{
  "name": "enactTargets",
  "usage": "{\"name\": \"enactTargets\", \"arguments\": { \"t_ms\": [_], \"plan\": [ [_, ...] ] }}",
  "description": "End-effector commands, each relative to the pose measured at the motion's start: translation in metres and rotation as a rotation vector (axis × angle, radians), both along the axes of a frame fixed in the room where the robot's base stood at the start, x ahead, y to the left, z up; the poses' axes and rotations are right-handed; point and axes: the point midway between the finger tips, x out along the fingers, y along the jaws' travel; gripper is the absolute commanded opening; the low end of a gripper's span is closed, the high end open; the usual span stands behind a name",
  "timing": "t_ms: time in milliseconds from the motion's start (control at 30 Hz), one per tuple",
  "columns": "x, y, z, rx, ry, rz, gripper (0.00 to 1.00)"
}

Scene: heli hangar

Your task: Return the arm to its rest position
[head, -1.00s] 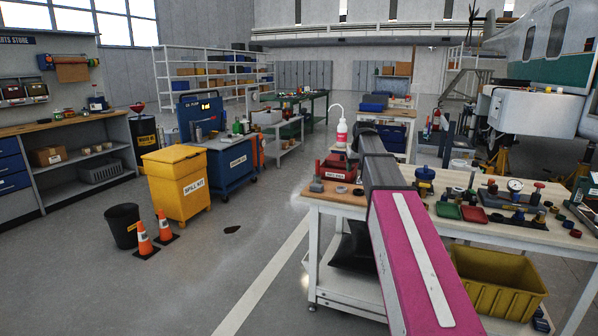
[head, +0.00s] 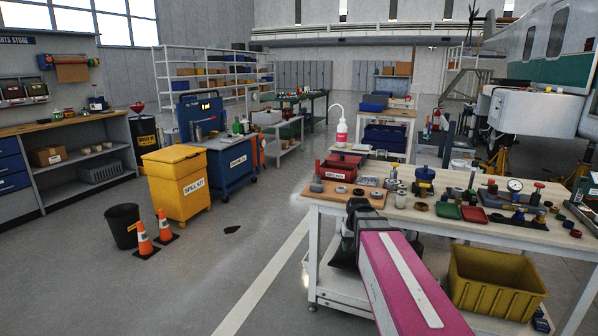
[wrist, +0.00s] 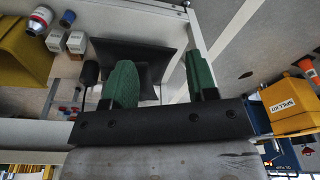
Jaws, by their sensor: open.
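My arm reaches forward from the bottom of the head view as a long pink link with a pale strip. Its dark far end is low at the front left of the workbench (head: 450,228), overlapping the bench's front edge in the picture; the fingers cannot be made out there. In the wrist view my gripper (wrist: 162,80) has two green-padded fingers spread well apart, with nothing held between them. Behind the fingers lies a black bag (wrist: 163,62) on the bench's lower shelf; I cannot tell the distance between them.
A yellow tub (head: 492,290) sits below. A spill kit bin (head: 178,190), cones (head: 145,241) and a black bucket (head: 124,228) stand left.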

Motion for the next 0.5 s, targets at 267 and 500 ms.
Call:
{"name": "enactTargets", "arguments": {
  "t_ms": [267, 500],
  "plan": [
    [-0.085, 0.007, -0.058, -0.008, 0.077, -0.013, 0.53],
    [-0.136, 0.011, -0.088, -0.015, 0.125, -0.021, 0.53]
  ]
}}
